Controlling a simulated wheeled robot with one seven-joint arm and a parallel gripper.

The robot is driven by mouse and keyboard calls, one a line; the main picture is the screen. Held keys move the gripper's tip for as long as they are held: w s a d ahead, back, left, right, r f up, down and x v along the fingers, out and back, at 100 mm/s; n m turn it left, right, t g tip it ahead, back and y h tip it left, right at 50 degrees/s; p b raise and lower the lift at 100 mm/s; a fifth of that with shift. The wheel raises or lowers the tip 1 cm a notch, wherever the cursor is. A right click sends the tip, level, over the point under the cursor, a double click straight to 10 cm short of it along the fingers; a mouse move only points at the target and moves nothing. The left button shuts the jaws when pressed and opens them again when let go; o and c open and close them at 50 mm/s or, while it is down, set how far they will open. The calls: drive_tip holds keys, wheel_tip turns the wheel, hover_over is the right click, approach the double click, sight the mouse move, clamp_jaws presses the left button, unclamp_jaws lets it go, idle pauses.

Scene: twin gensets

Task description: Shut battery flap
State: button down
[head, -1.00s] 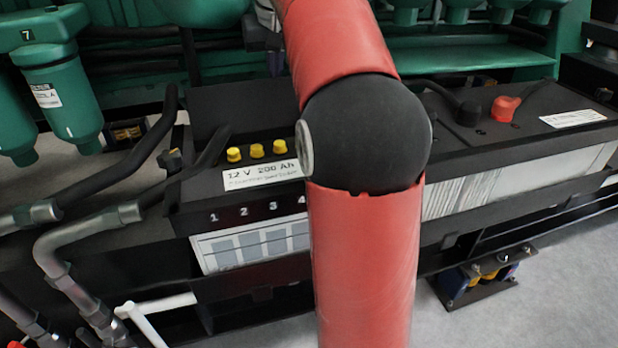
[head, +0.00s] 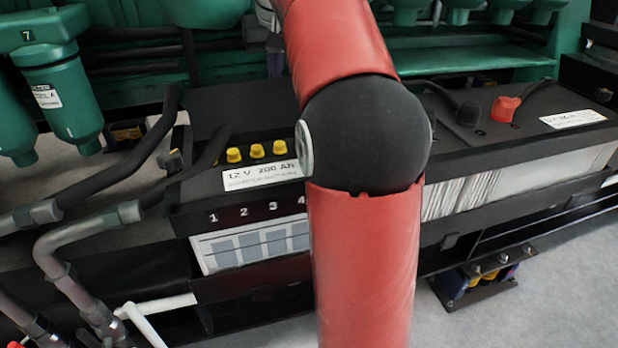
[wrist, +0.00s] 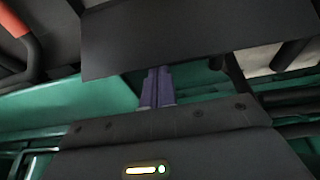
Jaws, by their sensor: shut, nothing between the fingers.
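The battery flap is a dark panel standing raised behind the yellow caps (head: 256,151) of the left battery; its face (head: 235,108) shows in the head view. In the wrist view a dark flat panel (wrist: 200,38), which looks like the flap's back, fills the upper part. My gripper (wrist: 157,72) shows there with its purple fingers together and empty. The fingertips end at the panel's lower edge; whether they touch it I cannot tell. In the head view a small purple part of my gripper (head: 274,66) shows just behind the flap's top edge. My red arm hides the flap's right part.
A second battery stands to the right, with a red terminal cover (head: 505,107). Green filter bowls (head: 65,98) and thick black hoses (head: 120,165) stand at the left. Green engine parts close off the back. Pale floor (head: 560,290) lies in front at the right.

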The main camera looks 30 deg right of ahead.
drive_tip(key=shift+s+f, duration=0.15)
drive_tip(key=shift+f, duration=0.45)
drive_tip(key=s+a+r, duration=0.2)
drive_tip(key=s+r, duration=0.1)
drive_tip(key=s, duration=0.3)
drive_tip(key=s+a+r, duration=0.1)
drive_tip(key=s+r, duration=0.2)
drive_tip(key=s, duration=0.3)
drive_tip(key=shift+s+a, duration=0.35)
idle(1.1)
idle(1.0)
